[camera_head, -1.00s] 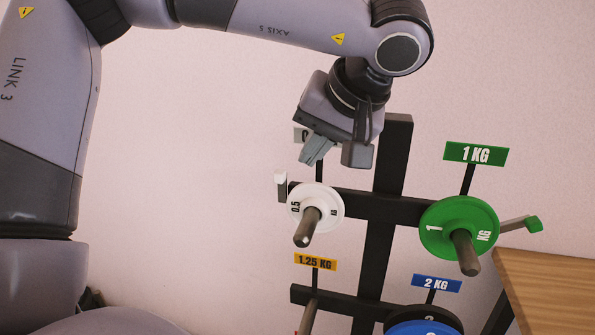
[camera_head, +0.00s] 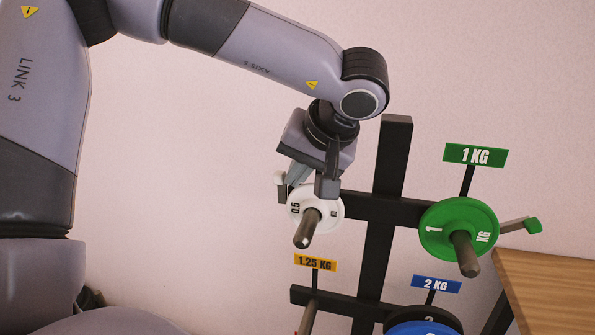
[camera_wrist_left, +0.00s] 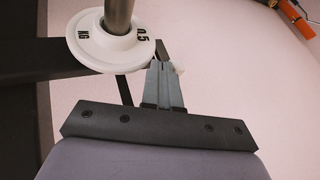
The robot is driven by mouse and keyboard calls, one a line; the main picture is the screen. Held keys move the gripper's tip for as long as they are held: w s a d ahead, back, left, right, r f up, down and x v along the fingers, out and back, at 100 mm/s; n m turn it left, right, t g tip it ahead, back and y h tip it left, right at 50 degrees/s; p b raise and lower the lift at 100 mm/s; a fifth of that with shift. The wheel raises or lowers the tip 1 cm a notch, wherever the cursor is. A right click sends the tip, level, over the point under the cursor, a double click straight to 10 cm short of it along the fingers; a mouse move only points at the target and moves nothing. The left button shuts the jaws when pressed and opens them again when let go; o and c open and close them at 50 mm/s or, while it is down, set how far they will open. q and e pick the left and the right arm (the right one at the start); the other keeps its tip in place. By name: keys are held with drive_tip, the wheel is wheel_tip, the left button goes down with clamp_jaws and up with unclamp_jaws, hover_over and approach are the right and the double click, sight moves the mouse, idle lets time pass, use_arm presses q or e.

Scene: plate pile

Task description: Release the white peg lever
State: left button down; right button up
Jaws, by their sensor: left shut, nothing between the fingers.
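The white peg lever (camera_head: 281,186) stands at the left end of the upper rack bar, beside the white 0.5 kg plate (camera_head: 327,203) on its grey peg (camera_head: 307,229). In the left wrist view the closed fingertips (camera_wrist_left: 163,68) are near the edge of the white plate (camera_wrist_left: 88,42). My right gripper is not in view.
The black rack post (camera_head: 392,158) rises behind the plates. A blue plate (camera_head: 425,328) is below, and a wooden tabletop (camera_head: 555,285) is at the lower right.

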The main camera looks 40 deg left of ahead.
use_arm(q)
drive_tip(key=shift+s+a+r+t+h, duration=0.1)
drive_tip(key=shift+a+t+h, duration=0.2)
drive_tip(key=shift+h, duration=0.2)
